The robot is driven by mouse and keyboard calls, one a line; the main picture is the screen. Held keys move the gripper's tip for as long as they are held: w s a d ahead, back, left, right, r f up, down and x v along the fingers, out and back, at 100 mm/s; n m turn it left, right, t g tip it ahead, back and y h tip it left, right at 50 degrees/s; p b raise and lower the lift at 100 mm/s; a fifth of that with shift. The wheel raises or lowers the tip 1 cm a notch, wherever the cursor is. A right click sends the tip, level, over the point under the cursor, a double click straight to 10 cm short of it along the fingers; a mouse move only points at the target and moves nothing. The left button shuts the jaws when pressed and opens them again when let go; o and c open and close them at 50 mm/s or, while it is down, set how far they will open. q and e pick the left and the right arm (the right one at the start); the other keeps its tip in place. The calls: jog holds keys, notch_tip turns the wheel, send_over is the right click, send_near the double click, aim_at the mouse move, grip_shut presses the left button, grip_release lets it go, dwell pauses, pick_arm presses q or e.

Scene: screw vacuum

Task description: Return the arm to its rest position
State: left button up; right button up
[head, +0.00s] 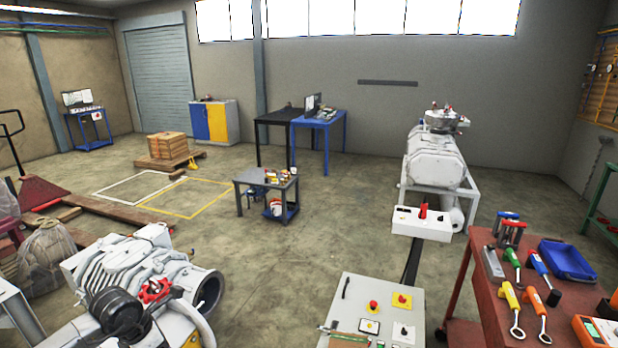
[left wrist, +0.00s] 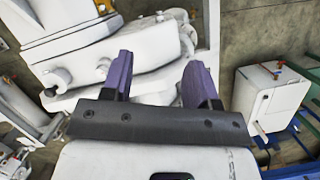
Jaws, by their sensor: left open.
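My left gripper (left wrist: 160,72) shows in the left wrist view, with two purple fingers on a dark bar. The fingers stand well apart, so it is open, and I see nothing held between them. Beyond the fingers is a large white machine (left wrist: 95,48); I cannot tell the distance between them. In the head view neither gripper shows. My right gripper is in neither view.
In the head view, a grey-white pump (head: 130,272) stands front left and a control panel (head: 378,300) with red buttons front centre. A red tool table (head: 495,318) is at right. A grey cart (head: 262,183) stands mid-room amid open floor. A white box (left wrist: 268,100) shows in the wrist view.

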pick_arm(q)
jog(key=w+d+r+n+t+h, duration=0.2)
jog(key=w+d+r+t+h, duration=0.1)
jog(key=d+r+t+h, duration=0.4)
jog(key=w+d+r+n+t+h, duration=0.25)
jog(key=d+r, duration=0.35)
jog(key=r, duration=0.4)
jog(key=s+a+r+n+t+y, duration=0.2)
jog(key=s+r+n+t+y, duration=0.1)
jog(key=r+n+t, duration=1.15)
jog(key=s+f+n+g+y, duration=0.3)
jog(key=s+f+n+g, duration=0.3)
jog(key=s+f+n, duration=0.5)
jog(key=s+f+n+g+y, duration=0.35)
jog(key=s+f+g, duration=0.45)
jog(key=f, duration=0.8)
jog(key=s+f+n+g+y, duration=0.2)
jog(key=s+f+n+g, duration=0.3)
jog(key=s+f+n, duration=0.55)
jog(key=s+d+f+m+g, duration=0.1)
jog(key=s+f+g, duration=0.3)
jog(key=s+f, duration=0.8)
notch_tip(320, 180, up, 34)
jog(key=s+p, duration=0.1)
jog(key=p, duration=3.2)
jog(key=shift+d, duration=0.2)
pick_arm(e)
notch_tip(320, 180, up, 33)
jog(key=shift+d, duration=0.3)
